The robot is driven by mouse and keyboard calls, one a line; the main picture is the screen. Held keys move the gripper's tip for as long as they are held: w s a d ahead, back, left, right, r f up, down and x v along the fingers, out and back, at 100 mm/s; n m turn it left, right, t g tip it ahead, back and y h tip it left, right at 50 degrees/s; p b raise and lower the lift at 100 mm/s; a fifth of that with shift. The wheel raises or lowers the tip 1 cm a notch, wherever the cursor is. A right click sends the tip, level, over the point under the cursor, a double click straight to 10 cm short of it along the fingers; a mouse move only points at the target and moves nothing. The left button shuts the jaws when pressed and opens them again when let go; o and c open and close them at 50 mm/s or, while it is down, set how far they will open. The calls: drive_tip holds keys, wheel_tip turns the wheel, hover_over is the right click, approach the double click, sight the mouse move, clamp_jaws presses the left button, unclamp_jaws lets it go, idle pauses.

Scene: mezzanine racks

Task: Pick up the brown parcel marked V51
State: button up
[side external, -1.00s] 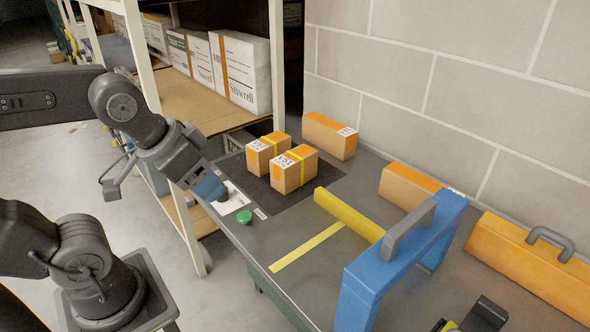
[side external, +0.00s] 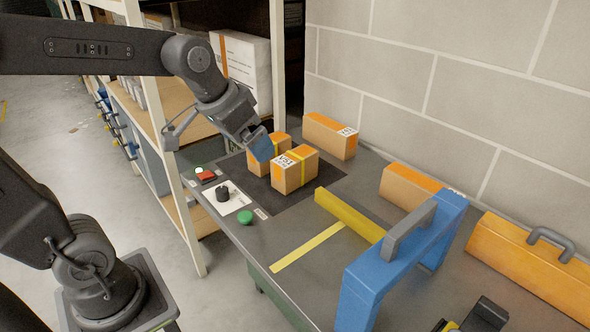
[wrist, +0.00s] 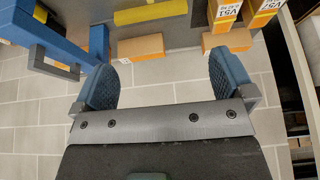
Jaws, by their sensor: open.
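The brown parcel marked V51 (side external: 301,174) stands on a dark mat (side external: 325,186) on the grey bench, with an orange top, a yellow strap and a white label. Its label end also shows at the top of the wrist view (wrist: 226,18). A similar brown parcel (side external: 283,141) stands just behind it and is partly hidden by my gripper (side external: 262,150). In the wrist view that second parcel (wrist: 266,14) has a label that looks like V57. My gripper's blue fingers are spread with nothing between them (wrist: 165,82). It hangs above and left of the V51 parcel.
Another brown parcel (side external: 328,138) stands by the wall behind the mat. A yellow bar (side external: 347,213) and a blue arch (side external: 402,258) with a grey handle stand to the right. A rack with boxes (side external: 243,75) is at the back left.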

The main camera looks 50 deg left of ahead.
drive_tip(key=w+a+f, duration=0.3)
drive_tip(key=w+a, duration=0.3)
drive_tip(key=w, duration=0.6)
approach(294, 156)
drive_tip(key=shift+n+g, duration=0.4)
drive_tip(key=x, duration=0.3)
drive_tip(key=w+x, duration=0.1)
drive_tip(key=x, duration=0.2)
drive_tip(key=shift+d+r, duration=0.1)
drive_tip(key=shift+r, duration=0.05)
drive_tip(key=shift+a+x, duration=0.2)
drive_tip(key=shift+x, duration=3.05)
drive_tip(key=shift+s, duration=0.1)
drive_tip(key=shift+c, duration=0.3)
